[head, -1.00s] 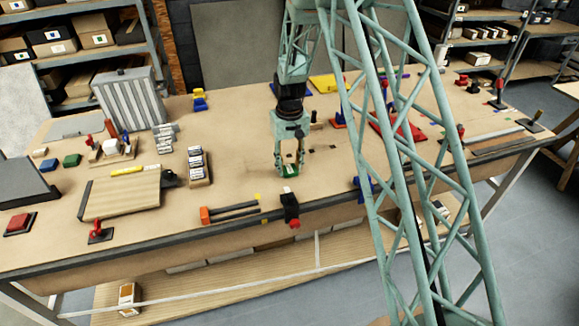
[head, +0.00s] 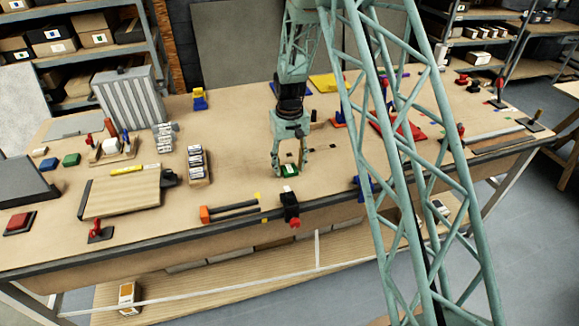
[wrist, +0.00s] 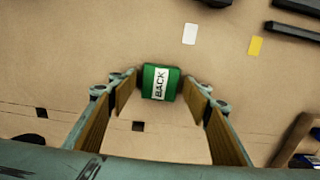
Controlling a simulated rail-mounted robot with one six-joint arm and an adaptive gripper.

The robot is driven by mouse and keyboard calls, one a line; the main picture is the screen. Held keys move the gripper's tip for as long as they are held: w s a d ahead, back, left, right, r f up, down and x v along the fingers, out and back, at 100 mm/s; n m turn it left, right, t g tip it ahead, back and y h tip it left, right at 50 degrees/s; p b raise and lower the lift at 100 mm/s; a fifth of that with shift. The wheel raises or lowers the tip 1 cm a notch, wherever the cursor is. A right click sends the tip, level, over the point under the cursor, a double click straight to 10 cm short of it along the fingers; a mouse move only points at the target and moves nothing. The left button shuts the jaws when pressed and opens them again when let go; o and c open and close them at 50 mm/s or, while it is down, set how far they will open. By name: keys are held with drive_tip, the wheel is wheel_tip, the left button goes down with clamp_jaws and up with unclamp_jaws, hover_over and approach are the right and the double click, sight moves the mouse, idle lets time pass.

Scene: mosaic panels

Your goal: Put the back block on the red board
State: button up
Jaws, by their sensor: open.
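The back block (wrist: 160,82) is green with a white label reading BACK. In the head view it (head: 289,170) lies on the bench below my gripper (head: 289,173). In the wrist view my gripper (wrist: 160,103) is open, with one finger on each side of the block. There is a gap beside the block on both sides, and nothing is held. The red board (head: 416,133) lies on the bench to the right, partly hidden behind my lattice structure.
A black clamp with a red knob (head: 291,208) stands at the bench's front edge near the block. A wooden rack of white-labelled pieces (head: 199,165) stands to the left. A yellow board (head: 323,83) lies at the back.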

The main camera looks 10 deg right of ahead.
sight(289, 168)
drive_tip(key=shift+r, duration=0.15)
wheel_tip(289, 168, up, 12)
idle(0.7)
idle(0.8)
